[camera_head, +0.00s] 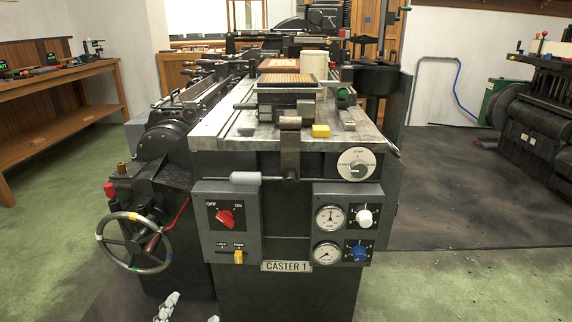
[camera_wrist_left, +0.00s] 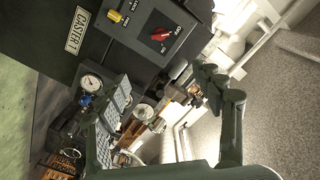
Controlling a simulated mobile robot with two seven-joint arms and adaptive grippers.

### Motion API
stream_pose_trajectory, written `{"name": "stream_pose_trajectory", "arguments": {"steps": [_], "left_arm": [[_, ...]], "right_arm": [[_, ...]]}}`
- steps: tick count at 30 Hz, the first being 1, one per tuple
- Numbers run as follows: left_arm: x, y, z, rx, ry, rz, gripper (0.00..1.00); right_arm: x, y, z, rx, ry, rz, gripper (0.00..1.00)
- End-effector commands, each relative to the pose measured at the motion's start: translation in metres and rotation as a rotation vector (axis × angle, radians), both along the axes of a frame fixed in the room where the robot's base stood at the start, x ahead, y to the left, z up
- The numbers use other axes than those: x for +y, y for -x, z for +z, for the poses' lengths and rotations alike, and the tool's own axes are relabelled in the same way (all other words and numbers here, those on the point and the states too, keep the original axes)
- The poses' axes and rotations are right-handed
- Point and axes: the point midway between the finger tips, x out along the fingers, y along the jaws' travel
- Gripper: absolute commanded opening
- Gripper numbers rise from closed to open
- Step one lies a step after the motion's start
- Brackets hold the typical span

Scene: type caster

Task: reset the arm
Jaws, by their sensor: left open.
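The type caster (camera_head: 290,220) stands in front of me, a dark machine with a grey metal top and a "CASTER 1" plate (camera_head: 286,266). The tips of my left gripper (camera_head: 188,312) just show at the bottom edge of the head view, low in front of the machine and apart from it. In the left wrist view my left gripper (camera_wrist_left: 162,98) is open, its two fingers spread with nothing held between them. The caster's panel with the red switch (camera_wrist_left: 160,34) appears tilted beyond the fingers. My right gripper is in neither view.
The caster's handwheel (camera_head: 134,242) sticks out at its lower left. A wooden bench (camera_head: 60,85) stands along the left wall. Another dark machine (camera_head: 535,120) stands at the right. The green floor (camera_head: 450,285) is open at the front right.

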Motion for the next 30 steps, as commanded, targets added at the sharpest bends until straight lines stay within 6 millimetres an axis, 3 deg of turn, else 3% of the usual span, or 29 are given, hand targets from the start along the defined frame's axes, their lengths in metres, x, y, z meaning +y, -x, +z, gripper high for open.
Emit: {"name": "stream_pose_trajectory", "arguments": {"steps": [25, 30], "left_arm": [[0.04, 0.01, -0.014, 0.0, -0.563, -0.396, 0.67], [0.086, -0.004, -0.046, 0.179, -0.476, -0.242, 0.67]], "right_arm": [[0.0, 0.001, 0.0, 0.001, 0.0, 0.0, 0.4], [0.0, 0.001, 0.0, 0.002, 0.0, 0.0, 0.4]]}}
